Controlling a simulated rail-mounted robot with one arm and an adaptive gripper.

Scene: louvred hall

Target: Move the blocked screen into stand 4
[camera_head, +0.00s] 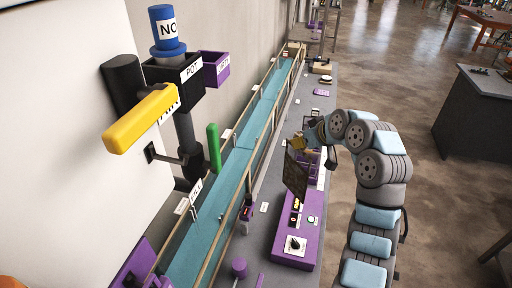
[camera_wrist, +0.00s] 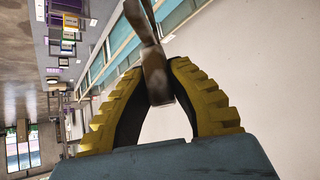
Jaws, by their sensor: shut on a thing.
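My gripper (camera_head: 298,143), with yellow ridged fingers, is shut on a thin dark brown panel (camera_head: 294,176), which looks like the screen. The panel hangs tilted below the fingers, over or just beside the purple bench unit. In the wrist view, my fingers (camera_wrist: 158,98) close from both sides on the brown piece (camera_wrist: 156,72). Its mesh is too small to judge as blocked or clear. Purple stand-like parts (camera_head: 313,172) show behind the panel, partly hidden by it and my arm. I cannot read which is stand 4.
A purple unit (camera_head: 282,250) with a dial and small parts sits on the grey bench (camera_head: 256,235). A teal channel (camera_head: 238,160) with wooden rails runs along the left. A post carries a black pot box (camera_head: 190,85), a blue cap and a yellow arm (camera_head: 140,118).

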